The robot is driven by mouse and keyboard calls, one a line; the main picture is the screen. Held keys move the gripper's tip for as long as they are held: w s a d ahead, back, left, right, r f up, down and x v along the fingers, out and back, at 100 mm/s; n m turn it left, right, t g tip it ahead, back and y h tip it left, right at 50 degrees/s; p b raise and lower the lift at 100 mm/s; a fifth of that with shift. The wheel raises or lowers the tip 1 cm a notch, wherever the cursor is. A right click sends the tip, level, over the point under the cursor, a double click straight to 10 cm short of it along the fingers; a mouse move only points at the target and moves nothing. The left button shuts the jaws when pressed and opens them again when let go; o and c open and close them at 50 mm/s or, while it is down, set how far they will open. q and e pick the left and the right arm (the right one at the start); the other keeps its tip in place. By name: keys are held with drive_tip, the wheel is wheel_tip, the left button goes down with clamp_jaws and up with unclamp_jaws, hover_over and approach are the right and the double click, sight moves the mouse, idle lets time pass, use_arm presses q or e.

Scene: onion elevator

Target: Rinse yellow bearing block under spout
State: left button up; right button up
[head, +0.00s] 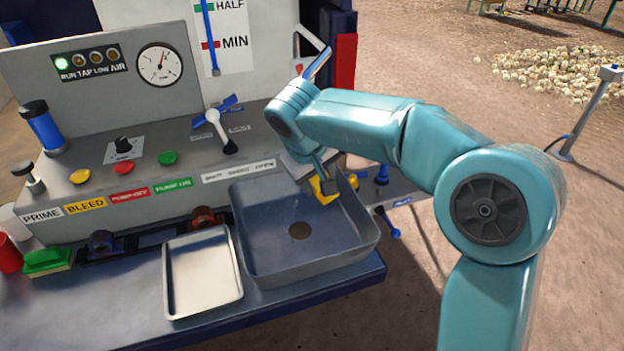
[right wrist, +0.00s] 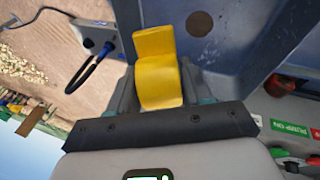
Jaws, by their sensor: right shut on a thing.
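The yellow bearing block (head: 324,190) is at the back right of the grey sink basin (head: 262,262), above its floor. My right gripper (head: 322,178) reaches down over the basin's back edge and is shut on the block. In the right wrist view the yellow block (right wrist: 157,65) sits between the fingers, with the basin (right wrist: 222,45) and its round drain (right wrist: 199,23) beyond. My right arm covers part of the area behind the basin, and I cannot clearly make out the spout. My left gripper is not in view.
A pale empty tray (head: 205,272) stands left of the basin on the blue bench. Behind are the control panel with a valve handle (head: 215,120), buttons and a pressure gauge (head: 160,64). A green sponge (head: 48,261) lies far left. Open ground lies right.

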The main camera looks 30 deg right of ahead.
sight(321, 201)
drive_tip(key=shift+s+a+b, duration=0.15)
drive_tip(key=shift+s+b, duration=0.15)
drive_tip(key=shift+b, duration=0.05)
drive_tip(key=shift+s+a+b, duration=0.45)
drive_tip(key=shift+s+a, duration=0.05)
drive_tip(key=shift+s, duration=0.3)
drive_tip(key=shift+s+a+b, duration=0.45)
drive_tip(key=shift+s, duration=0.3)
drive_tip(key=s, duration=0.1)
drive_tip(key=s+a+b, duration=0.1)
drive_tip(key=s, duration=0.1)
drive_tip(key=shift+s+a, duration=0.15)
drive_tip(key=shift+a, duration=0.2)
drive_tip(key=s+a+r+p, duration=0.1)
drive_tip(key=s+a+r, duration=0.1)
drive_tip(key=s+r, duration=0.2)
drive_tip(key=shift+s+a+p, duration=0.2)
drive_tip(key=shift+a+p, duration=0.05)
drive_tip(key=shift+p, duration=0.1)
